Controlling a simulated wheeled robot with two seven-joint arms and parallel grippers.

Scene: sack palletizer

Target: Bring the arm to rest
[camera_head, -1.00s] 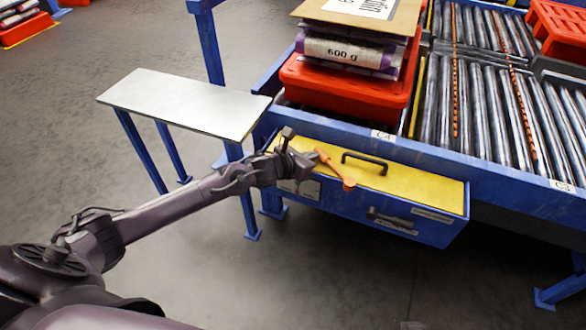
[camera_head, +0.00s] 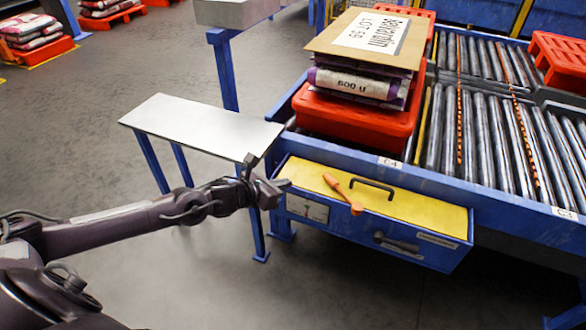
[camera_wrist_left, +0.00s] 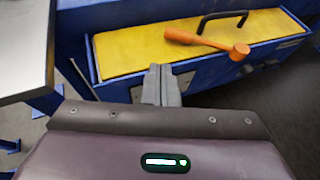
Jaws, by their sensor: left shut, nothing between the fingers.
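My left gripper (camera_head: 281,184) is shut and empty in the head view, at the left front corner of the yellow-topped blue drawer box. In the left wrist view its fingers (camera_wrist_left: 161,84) are together, pointing at the box's near side. An orange mallet (camera_head: 344,195) lies on the yellow surface (camera_head: 420,210), apart from the gripper. The mallet also shows in the left wrist view (camera_wrist_left: 208,41), next to a black handle (camera_wrist_left: 222,18). My right gripper is not in view.
A grey-topped side table (camera_head: 200,125) stands left of the box, close behind my left forearm. A red pallet (camera_head: 350,122) with sacks and a cardboard sheet (camera_head: 365,38) sits on the roller conveyor (camera_head: 480,130). Open floor lies at the left.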

